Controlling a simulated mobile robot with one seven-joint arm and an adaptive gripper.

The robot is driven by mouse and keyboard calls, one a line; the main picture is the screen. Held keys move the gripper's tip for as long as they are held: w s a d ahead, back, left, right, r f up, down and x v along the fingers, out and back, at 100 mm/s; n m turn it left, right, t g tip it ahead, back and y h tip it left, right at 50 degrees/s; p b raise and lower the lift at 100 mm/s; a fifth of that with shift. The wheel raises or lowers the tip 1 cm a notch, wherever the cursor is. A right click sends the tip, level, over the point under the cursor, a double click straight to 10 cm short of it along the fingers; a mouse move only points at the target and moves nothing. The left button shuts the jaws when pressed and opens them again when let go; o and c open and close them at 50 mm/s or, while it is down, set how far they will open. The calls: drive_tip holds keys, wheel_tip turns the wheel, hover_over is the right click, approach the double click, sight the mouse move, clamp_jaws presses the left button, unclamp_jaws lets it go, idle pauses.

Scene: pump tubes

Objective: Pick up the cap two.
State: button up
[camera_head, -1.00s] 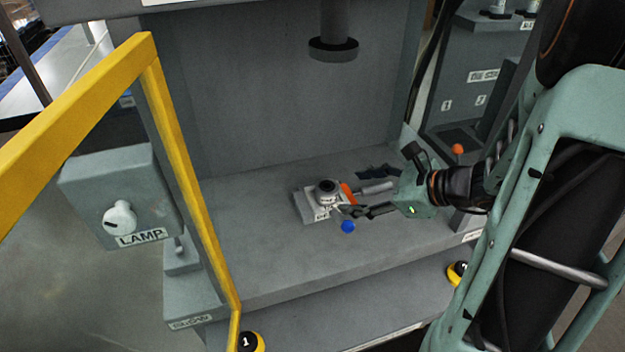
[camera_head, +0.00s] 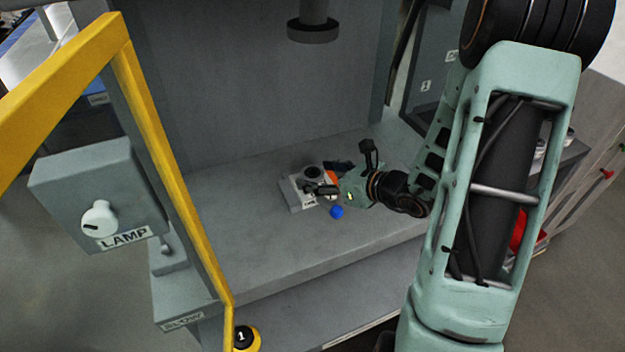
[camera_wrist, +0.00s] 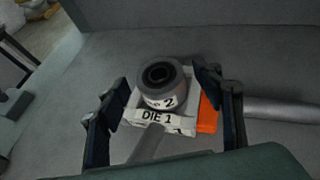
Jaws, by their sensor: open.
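Cap two (camera_wrist: 160,82) is a short round grey piece with a dark hole in its top and a white band marked "2". It sits upright on a light block labelled "DIE 1" (camera_wrist: 155,118). In the head view the cap (camera_head: 313,172) and the die block (camera_head: 291,193) are on the grey machine bed, with the cap partly hidden by my gripper. My gripper (camera_wrist: 162,80) is open, with one finger on each side of the cap in the wrist view. It also shows in the head view (camera_head: 328,180), reaching in from the right. I cannot tell whether the fingers touch the cap.
An orange part (camera_wrist: 207,112) and a grey rod (camera_wrist: 280,109) are right of the die. A blue knob (camera_head: 337,212) is in front. A press ram (camera_head: 313,30) hangs above. A yellow frame (camera_head: 170,160) and lamp box (camera_head: 90,180) stand left. The bed's left side is clear.

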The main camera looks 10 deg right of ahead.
drive_tip(key=shift+x, duration=1.2)
drive_tip(key=c, duration=1.5)
